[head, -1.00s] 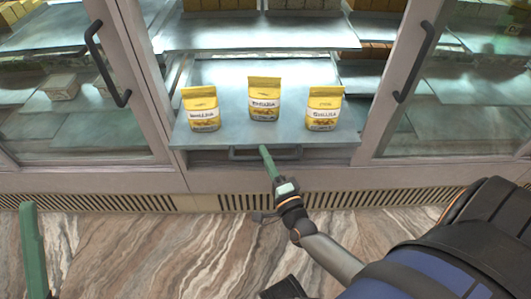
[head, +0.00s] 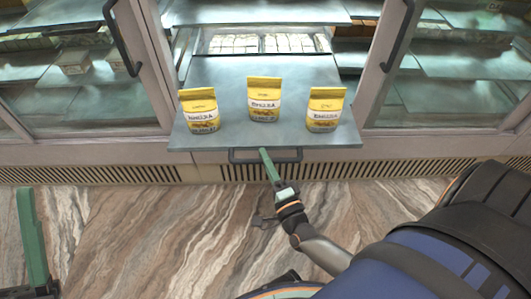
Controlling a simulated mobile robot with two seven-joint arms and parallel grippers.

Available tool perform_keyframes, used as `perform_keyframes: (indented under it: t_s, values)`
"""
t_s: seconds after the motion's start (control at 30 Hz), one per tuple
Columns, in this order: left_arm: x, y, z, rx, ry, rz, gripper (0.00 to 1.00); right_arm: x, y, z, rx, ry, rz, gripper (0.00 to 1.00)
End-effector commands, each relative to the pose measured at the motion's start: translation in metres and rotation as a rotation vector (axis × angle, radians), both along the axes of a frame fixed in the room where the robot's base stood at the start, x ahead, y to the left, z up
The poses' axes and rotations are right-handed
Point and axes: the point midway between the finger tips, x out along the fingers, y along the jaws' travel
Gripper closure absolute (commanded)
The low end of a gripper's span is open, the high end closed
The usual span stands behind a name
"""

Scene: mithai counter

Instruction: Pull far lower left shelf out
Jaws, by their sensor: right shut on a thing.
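A grey metal shelf (head: 215,75) sticks out of the glass counter's middle opening, its front edge out over the cabinet's bottom frame. Three yellow-and-white bags stand upright on it: a left bag (head: 200,112), a middle bag (head: 264,100) and a right bag (head: 325,110). A dark bar handle (head: 240,157) hangs below its front edge. My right gripper (head: 267,157) is shut on this handle, with its green fingers at the bar's middle. My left gripper (head: 32,235) shows only partly at the left edge, away from the counter; its opening is not clear.
Glass doors with dark handles flank the opening, a left handle (head: 118,40) and a right handle (head: 398,35). A vent grille (head: 335,169) runs along the base. The marble floor (head: 160,235) in front is clear.

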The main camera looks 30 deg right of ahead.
Motion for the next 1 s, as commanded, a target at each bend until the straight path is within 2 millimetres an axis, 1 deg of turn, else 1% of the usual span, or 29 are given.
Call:
perform_keyframes:
  t_s: [0.37, 0.4, 0.63, 0.67, 1.0]
  values:
    - [0.0032, 0.0004, -0.0035, 0.002, 0.016, 0.005, 0.5, -0.0007, 0.0007, -0.0003, 0.0, 0.0, 0.001, 1.0]
    - [0.0032, 0.0004, -0.0035, 0.002, 0.016, 0.005, 0.5, -0.0006, 0.0007, -0.0004, 0.0, 0.001, 0.001, 0.78]
    - [0.0032, 0.0004, -0.0036, 0.003, 0.015, 0.004, 0.5, -0.0004, 0.0005, -0.0001, 0.0, 0.0, 0.0, 0.52]
    - [0.0032, 0.0004, -0.0036, 0.003, 0.015, 0.004, 0.5, -0.0003, 0.0004, -0.0001, 0.0, 0.0, 0.0, 0.5]
    - [0.0041, 0.0002, -0.0029, 0.003, 0.023, 0.003, 0.5, 0.0003, 0.0004, 0.0023, 0.0, -0.001, 0.0, 0.5]
